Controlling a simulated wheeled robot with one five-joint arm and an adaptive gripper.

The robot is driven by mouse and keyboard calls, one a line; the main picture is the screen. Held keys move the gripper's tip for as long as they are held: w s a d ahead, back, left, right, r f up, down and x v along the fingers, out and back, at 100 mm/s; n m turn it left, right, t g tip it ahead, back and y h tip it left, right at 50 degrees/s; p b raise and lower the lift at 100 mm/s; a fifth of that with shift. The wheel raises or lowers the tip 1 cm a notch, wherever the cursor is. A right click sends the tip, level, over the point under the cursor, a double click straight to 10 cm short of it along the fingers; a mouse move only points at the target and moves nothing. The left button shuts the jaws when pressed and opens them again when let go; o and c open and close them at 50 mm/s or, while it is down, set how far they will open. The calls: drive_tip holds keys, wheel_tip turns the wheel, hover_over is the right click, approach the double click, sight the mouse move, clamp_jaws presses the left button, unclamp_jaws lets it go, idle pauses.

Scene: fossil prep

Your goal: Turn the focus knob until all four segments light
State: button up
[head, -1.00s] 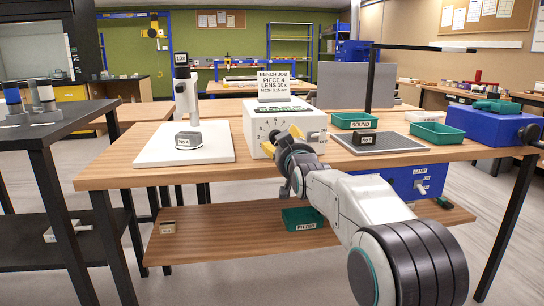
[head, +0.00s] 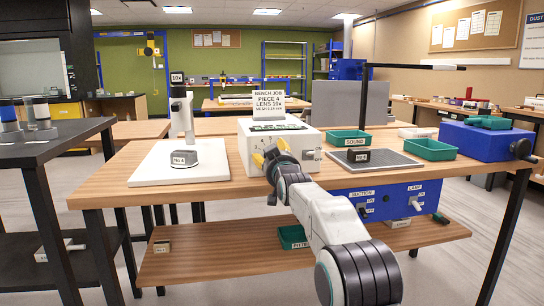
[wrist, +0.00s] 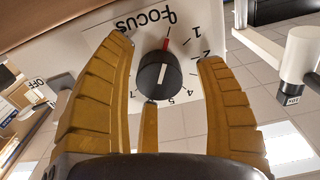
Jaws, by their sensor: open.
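The black focus knob (wrist: 158,75) shows in the wrist view, with a white line across its face. Around it are the word FOCUS and a ring of printed numbers; a short red mark (wrist: 166,43) lies by the knob's edge near the 0. My gripper (wrist: 168,50) is open, its yellow fingers on either side of the knob; I cannot tell whether they touch it. In the head view my gripper (head: 269,153) is at the front of the white box (head: 310,160) and hides the knob. Green segments (head: 280,127) show on the box's top; I cannot tell which are lit.
A sign (head: 268,89) reading PIECE 4, LENS 10x stands behind the box. A microscope-like stand (head: 182,115) on a white base (head: 150,172) is to the left. A grey mat (head: 385,168) and green trays (head: 430,150) are to the right.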

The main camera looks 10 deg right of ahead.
drive_tip(key=shift+w, duration=0.25)
drive_tip(key=shift+c, duration=0.3)
drive_tip(key=c, duration=1.1)
drive_tip(key=shift+c, duration=0.2)
drive_tip(key=shift+r+m, duration=0.1)
drive_tip(key=shift+m, duration=0.2)
